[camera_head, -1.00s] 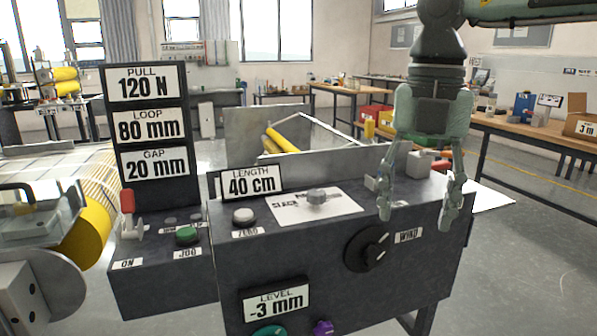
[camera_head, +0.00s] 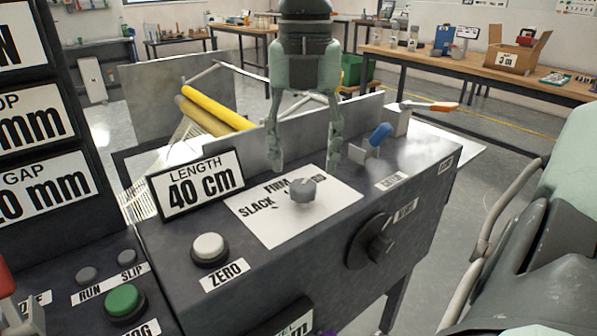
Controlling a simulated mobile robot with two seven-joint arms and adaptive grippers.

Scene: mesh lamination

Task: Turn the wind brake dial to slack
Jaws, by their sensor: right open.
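The brake dial (camera_head: 303,190) is a small grey knob on a white plate (camera_head: 262,230) on top of the dark console. The plate reads SLACK at the left and FIRM behind the knob; a third label at the right is too small to read. I cannot tell for sure which label the knob points at. My right gripper (camera_head: 304,165) comes down from above with its fingers pointing down. It is open and empty. In the picture its fingertips lie just above the knob, one to each side, apart from it. My left gripper is out of view.
A LENGTH 40 cm display (camera_head: 200,185) and a white ZERO button (camera_head: 209,248) are left of the plate. A black WIND knob (camera_head: 371,242) is on the front face. A blue-handled lever (camera_head: 378,135) and an orange-handled part (camera_head: 432,106) stand right. A metal panel rises behind.

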